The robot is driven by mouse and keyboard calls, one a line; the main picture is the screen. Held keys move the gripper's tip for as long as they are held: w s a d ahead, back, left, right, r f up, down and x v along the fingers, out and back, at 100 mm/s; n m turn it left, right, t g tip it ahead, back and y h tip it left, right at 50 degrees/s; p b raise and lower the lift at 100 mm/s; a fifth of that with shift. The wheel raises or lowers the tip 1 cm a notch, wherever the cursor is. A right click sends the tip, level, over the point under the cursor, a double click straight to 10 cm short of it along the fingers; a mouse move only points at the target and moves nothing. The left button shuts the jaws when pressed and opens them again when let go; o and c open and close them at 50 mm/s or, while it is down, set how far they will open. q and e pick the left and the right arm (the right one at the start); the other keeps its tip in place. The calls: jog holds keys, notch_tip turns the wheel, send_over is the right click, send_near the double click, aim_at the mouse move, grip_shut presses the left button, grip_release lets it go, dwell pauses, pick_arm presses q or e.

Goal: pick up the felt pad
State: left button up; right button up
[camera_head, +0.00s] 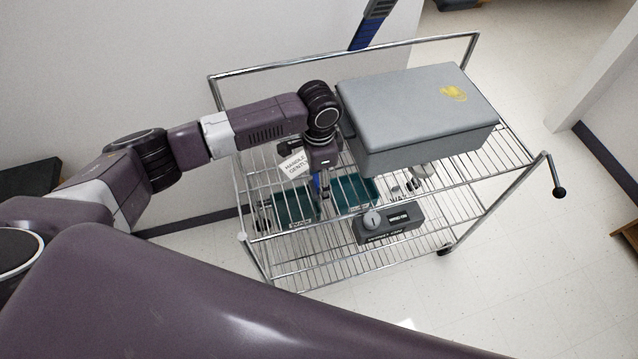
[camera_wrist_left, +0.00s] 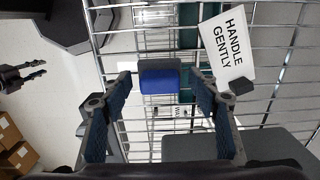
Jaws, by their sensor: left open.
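A small block (camera_wrist_left: 160,78), blue on the side facing the camera and grey along its other edge, shows in the left wrist view; it looks like the felt pad. It lies over the wire shelf, in the gap between the fingers of my left gripper (camera_wrist_left: 160,84). The gripper is open, one finger to each side, and I see no clear contact. In the head view my left gripper (camera_head: 321,172) points down at the cart's upper shelf, with a bit of blue beside it; the pad is mostly hidden there.
A white HANDLE GENTLY card (camera_head: 294,165) is close to the left gripper. A large grey lidded box (camera_head: 415,105) stands right of it on the wire cart (camera_head: 490,170). Teal bins (camera_head: 294,207) and a grey device (camera_head: 388,222) are lower down. A dark gripper-like shape (camera_wrist_left: 22,75) shows far left.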

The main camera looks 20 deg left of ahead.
pick_arm(q)
jog(key=c, duration=1.3)
pick_arm(e)
jog(key=shift+s+d, duration=0.25)
jog(key=shift+d, duration=0.1)
pick_arm(q)
jog(key=shift+r, duration=0.15)
